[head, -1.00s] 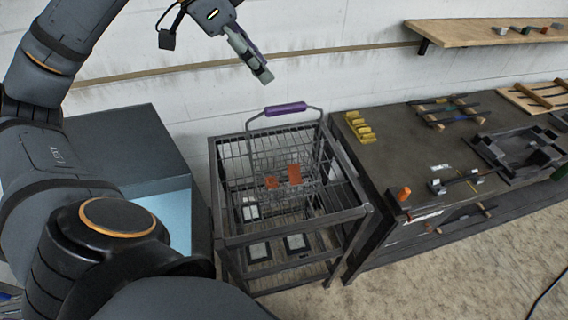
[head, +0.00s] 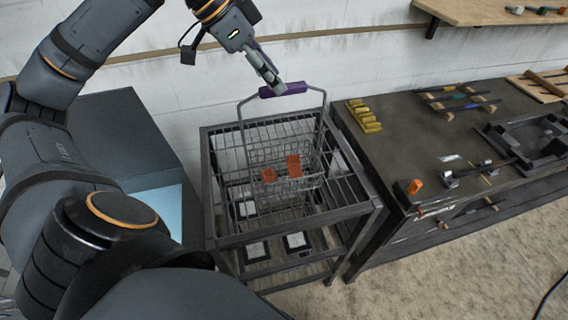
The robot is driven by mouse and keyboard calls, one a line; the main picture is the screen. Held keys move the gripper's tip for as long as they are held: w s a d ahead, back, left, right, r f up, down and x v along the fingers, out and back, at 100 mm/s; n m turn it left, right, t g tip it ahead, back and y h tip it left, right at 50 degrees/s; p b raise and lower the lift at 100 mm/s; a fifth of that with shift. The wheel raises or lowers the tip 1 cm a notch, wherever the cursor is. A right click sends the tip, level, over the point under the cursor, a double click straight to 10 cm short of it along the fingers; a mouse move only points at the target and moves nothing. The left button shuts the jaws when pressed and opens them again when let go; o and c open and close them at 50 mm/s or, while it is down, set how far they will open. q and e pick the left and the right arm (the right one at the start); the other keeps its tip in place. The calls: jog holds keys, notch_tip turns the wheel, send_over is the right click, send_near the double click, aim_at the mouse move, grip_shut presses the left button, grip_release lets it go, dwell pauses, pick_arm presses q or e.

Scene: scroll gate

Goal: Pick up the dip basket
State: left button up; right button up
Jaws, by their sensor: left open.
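The dip basket (head: 285,165) is a wire basket with a tall wire handle and a purple grip (head: 291,89) on top. It sits within the dark metal rack (head: 232,241) in the middle of the head view, with orange-red pieces (head: 293,166) in it. My left gripper (head: 275,86) comes down from the upper left, open, with its fingers at the left end of the purple grip. The fingers overlap the grip in the picture; I cannot tell whether they touch it. My right gripper is not in view.
A dark workbench (head: 406,137) stands right of the rack, with yellow blocks (head: 364,116) and a dark frame (head: 531,136) on it. A wooden shelf (head: 480,14) is on the wall. A dark box (head: 125,135) with a light-blue inside stands left.

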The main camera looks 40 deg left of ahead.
pick_arm(q)
jog(key=shift+w+f, duration=0.15)
jog(key=p+x, duration=0.2)
jog(key=x, duration=0.2)
jog(key=shift+w+f, duration=0.15)
jog(key=shift+f, duration=0.1)
jog(key=shift+w+f, duration=0.1)
jog(key=shift+f, duration=0.05)
jog(key=shift+a, duration=0.1)
jog(key=shift+c, duration=0.3)
grip_shut()
